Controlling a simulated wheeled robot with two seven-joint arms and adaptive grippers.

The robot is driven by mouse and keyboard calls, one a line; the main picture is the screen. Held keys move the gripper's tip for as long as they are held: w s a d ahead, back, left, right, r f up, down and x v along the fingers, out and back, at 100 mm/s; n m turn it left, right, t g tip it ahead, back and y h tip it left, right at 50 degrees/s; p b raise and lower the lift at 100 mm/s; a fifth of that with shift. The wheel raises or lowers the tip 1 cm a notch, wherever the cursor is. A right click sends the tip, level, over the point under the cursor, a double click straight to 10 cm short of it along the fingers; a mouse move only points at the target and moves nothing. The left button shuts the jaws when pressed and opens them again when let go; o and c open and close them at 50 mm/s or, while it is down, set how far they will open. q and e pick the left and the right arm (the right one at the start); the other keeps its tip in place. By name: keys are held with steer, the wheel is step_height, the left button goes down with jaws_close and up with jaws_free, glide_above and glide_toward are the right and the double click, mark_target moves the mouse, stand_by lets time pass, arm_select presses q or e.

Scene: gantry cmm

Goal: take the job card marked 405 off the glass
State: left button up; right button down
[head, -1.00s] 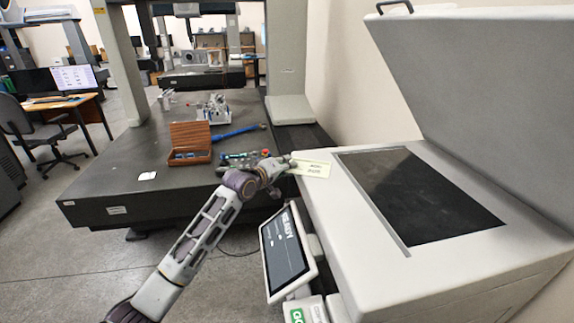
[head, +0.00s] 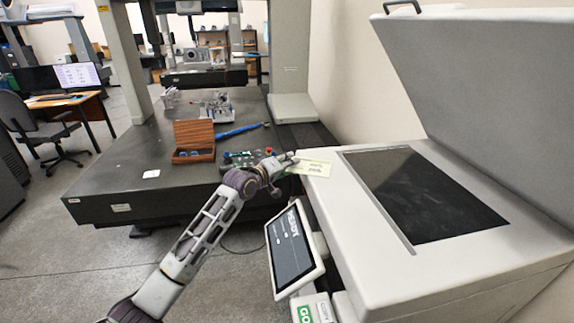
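A pale yellow-green card (head: 312,168) is at the left rim of the scanner, beside the dark glass (head: 424,194) and off it. Its printing is too small to read. My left gripper (head: 287,160) is at the card's left end and appears shut on it. The glass is bare. The scanner lid (head: 490,90) stands open. My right gripper is not in view.
A tilted screen (head: 293,247) reading READY hangs on the scanner's front, with a green GO label (head: 304,314) below. The dark granite table (head: 110,185) carries a wooden box (head: 193,142), a blue tool (head: 238,131) and a fixture (head: 217,108). Its front left is mostly clear.

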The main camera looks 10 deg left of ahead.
arm_select(q)
steer(key=shift+s+r, duration=0.1)
steer(key=shift+s, duration=0.1)
steer(key=v, duration=1.1)
steer(key=shift+s, duration=0.3)
stand_by(0.3)
steer(key=shift+a, duration=0.15)
